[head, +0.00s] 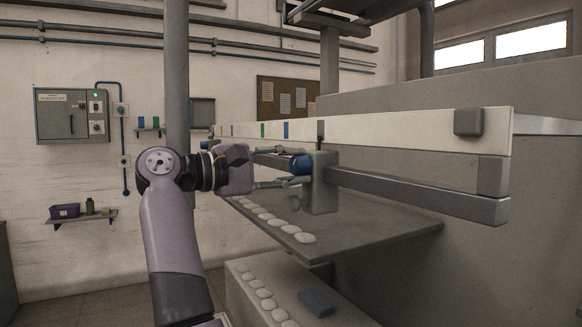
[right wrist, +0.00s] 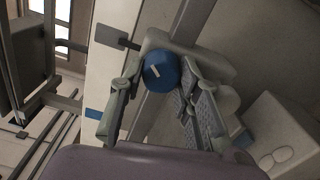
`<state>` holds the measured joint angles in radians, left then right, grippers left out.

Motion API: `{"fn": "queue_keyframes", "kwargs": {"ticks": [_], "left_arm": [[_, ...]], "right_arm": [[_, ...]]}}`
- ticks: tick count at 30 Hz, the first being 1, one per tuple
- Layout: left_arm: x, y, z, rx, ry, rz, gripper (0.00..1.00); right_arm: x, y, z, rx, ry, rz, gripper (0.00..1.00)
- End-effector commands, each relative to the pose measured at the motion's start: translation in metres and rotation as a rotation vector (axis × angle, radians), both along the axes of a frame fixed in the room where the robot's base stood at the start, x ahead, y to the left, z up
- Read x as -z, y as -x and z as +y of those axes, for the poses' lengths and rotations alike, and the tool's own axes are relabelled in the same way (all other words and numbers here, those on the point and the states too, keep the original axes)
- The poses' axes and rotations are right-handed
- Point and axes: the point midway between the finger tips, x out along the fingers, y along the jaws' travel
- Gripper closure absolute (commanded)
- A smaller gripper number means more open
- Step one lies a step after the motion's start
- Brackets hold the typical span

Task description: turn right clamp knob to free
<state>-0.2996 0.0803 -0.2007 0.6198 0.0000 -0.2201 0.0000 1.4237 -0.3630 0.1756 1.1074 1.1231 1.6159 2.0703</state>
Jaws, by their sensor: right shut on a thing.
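The right clamp knob (head: 301,165) is a blue round knob on the side of a grey clamp block (head: 320,184) on the long rail. In the right wrist view the knob (right wrist: 161,71) shows a short white mark on its face. My right gripper (head: 289,171) reaches it from the left in the head view. In the right wrist view its two fingers (right wrist: 160,88) lie on either side of the knob, shut on it. The fingers partly hide the knob's sides. My left gripper is not in view.
A pale beam (head: 410,137) with coloured marks runs above a grey rail (head: 430,194). Below is a grey shelf (head: 375,231) with several white rounded pieces along its edge. A blue-grey block (head: 317,303) lies on the lower ledge. A control box (head: 71,116) hangs on the wall.

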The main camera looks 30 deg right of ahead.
Motion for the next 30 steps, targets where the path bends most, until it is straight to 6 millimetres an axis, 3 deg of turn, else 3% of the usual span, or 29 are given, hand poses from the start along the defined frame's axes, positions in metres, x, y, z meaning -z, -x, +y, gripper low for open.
{"fn": "queue_keyframes", "kwargs": {"ticks": [1, 2, 10, 22, 30], "left_arm": [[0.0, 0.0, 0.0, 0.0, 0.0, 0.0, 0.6], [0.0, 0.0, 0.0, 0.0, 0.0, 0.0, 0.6], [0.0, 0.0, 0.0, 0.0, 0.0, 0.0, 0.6], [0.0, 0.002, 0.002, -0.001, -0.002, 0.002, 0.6], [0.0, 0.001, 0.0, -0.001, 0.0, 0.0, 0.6]], "right_arm": [[0.003, 0.0, 0.0, 0.002, -0.007, 0.001, 0.98], [0.003, 0.0, 0.0, 0.002, -0.007, 0.001, 0.68], [0.002, 0.0, 0.0, 0.002, -0.004, 0.001, 0.5], [0.001, -0.001, 0.007, -0.002, -0.001, 0.001, 0.49], [0.0, -0.004, 0.058, -0.001, 0.001, 0.001, 0.49]]}}
